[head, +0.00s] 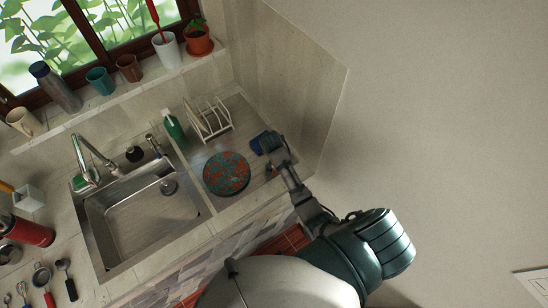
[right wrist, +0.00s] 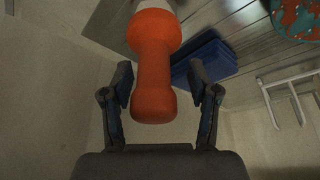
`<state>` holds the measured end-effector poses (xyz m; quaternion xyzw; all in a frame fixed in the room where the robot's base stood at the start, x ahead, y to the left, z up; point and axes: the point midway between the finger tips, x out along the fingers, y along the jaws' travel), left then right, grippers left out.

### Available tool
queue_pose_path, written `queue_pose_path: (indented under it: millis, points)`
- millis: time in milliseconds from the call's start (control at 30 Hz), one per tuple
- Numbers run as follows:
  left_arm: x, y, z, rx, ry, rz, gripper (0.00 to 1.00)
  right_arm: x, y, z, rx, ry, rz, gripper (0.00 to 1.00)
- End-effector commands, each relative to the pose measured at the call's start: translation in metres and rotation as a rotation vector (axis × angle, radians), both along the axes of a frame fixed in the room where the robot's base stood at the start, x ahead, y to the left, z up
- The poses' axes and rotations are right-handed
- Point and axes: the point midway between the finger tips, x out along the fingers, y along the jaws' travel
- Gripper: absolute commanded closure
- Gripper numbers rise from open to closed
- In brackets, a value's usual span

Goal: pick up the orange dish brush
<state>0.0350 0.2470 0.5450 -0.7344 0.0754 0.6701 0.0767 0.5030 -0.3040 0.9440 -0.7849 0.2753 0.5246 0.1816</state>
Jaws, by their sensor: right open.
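The orange dish brush (right wrist: 152,65) shows in the right wrist view as a thick orange handle with a pale part at the top edge. Its handle lies between the two spread fingers of my right gripper (right wrist: 160,78), with a gap visible on both sides. In the head view my right gripper (head: 270,146) is over the right end of the counter, beside the drying area. I cannot make out the brush there; the gripper seems to hide it. My left gripper is not in view.
A blue item (right wrist: 205,60) lies close to the right finger. A white dish rack (head: 209,120), a patterned orange and teal plate (head: 226,173) and a green bottle (head: 173,127) are left of the gripper. The sink (head: 140,215) is further left. A wall (head: 310,110) stands close on the right.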

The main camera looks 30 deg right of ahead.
Motion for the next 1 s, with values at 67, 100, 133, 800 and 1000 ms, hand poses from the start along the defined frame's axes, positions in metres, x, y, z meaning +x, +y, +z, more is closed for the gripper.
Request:
queue_pose_path:
  millis: [67, 100, 133, 800, 1000]
  points:
    - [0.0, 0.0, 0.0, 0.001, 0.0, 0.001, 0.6, 0.0, -0.001, 0.0, 0.0, 0.0, -0.001, 0.4]
    - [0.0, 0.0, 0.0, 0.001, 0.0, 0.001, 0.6, 0.0, -0.001, 0.0, 0.0, 0.0, -0.001, 0.4]
    - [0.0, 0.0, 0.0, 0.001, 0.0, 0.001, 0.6, 0.0, -0.001, 0.0, 0.0, 0.0, 0.0, 0.43]
    - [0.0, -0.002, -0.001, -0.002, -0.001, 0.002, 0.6, 0.0, 0.001, 0.004, -0.002, -0.002, 0.0, 1.0]
    - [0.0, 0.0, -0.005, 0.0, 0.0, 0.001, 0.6, 0.001, 0.0, 0.021, -0.001, -0.004, -0.001, 1.0]
